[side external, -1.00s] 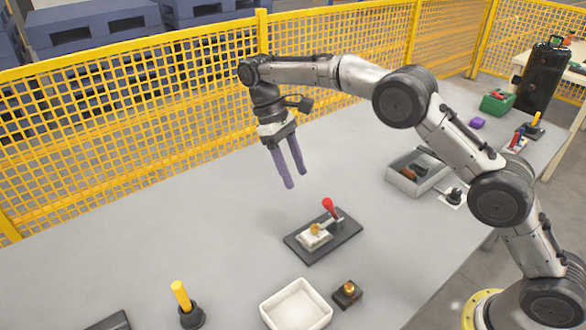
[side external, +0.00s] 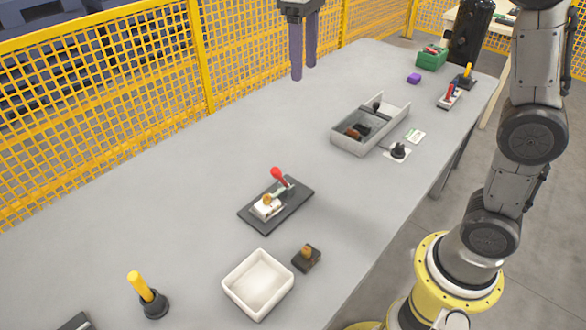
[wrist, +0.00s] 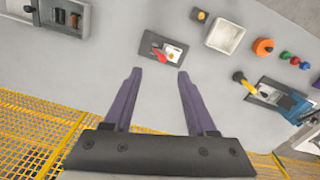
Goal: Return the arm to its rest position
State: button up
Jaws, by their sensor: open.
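My gripper (side external: 304,62) hangs at the top of the side external view, fingers pointing down, high above the grey table (side external: 150,205). Its two purple fingers are apart with nothing between them. They also show in the wrist view (wrist: 160,85). The dark plate with a red-handled clamp (side external: 276,204) lies on the table, below and nearer the camera than the gripper. In the wrist view the same clamp plate (wrist: 163,48) lies beyond the fingertips. Most of my forearm is out of the side external view.
A white tray (side external: 258,284) and a small dark block (side external: 307,258) stand near the clamp. A yellow-handled tool (side external: 142,288) stands front left. Yellow mesh fencing (side external: 100,110) runs behind the table.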

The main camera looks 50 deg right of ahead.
jog(key=s+d+m+t, duration=0.1)
jog(key=s+d+t, duration=0.25)
jog(key=s, duration=1.05)
jog(key=s+f+m+t, duration=0.1)
jog(key=s+f+t, duration=0.1)
jog(key=s+f, duration=0.5)
notch_tip(320, 180, down, 4)
jog(key=shift+d+r+m, duration=0.15)
jog(key=shift+d+m, duration=0.15)
jog(key=shift+m, duration=0.1)
jog(key=shift+c, duration=0.2)
